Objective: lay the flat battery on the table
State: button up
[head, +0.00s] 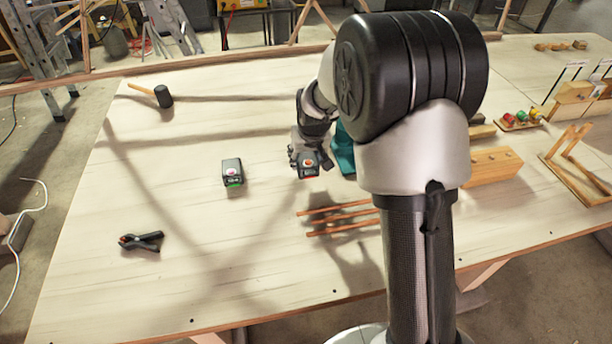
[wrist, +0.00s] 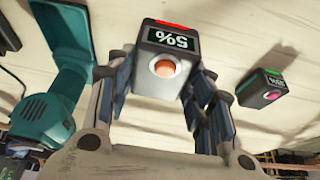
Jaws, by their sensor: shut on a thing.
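My gripper (head: 308,164) is shut on the flat battery (wrist: 160,72), a dark block with a red strip, an orange-red button and a display reading 5%. Its red end also shows in the head view (head: 310,172). In the wrist view the fingers (wrist: 163,88) grip it from both sides. Its height over the table (head: 90,235) is hard to tell. A second battery (head: 232,172) with a green strip stands on the table to the left of my gripper; it also shows at right in the wrist view (wrist: 262,88).
A teal drill (wrist: 62,95) is close beside my gripper, partly hidden by my arm in the head view (head: 343,150). Several thin brown laths (head: 335,218) lie in front. A black clamp (head: 142,241) and a mallet (head: 162,96) lie at left. Table around the second battery is bare.

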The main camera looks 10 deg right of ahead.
notch_tip(320, 180, down, 6)
jog(key=shift+w+b, duration=0.1)
jog(key=shift+b, duration=0.7)
jog(key=shift+r, duration=0.1)
jog(key=o, duration=0.9)
jog(key=shift+f, duration=0.2)
jog(key=shift+c, duration=0.2)
jog(key=o, duration=0.5)
jog(key=shift+c, duration=0.2)
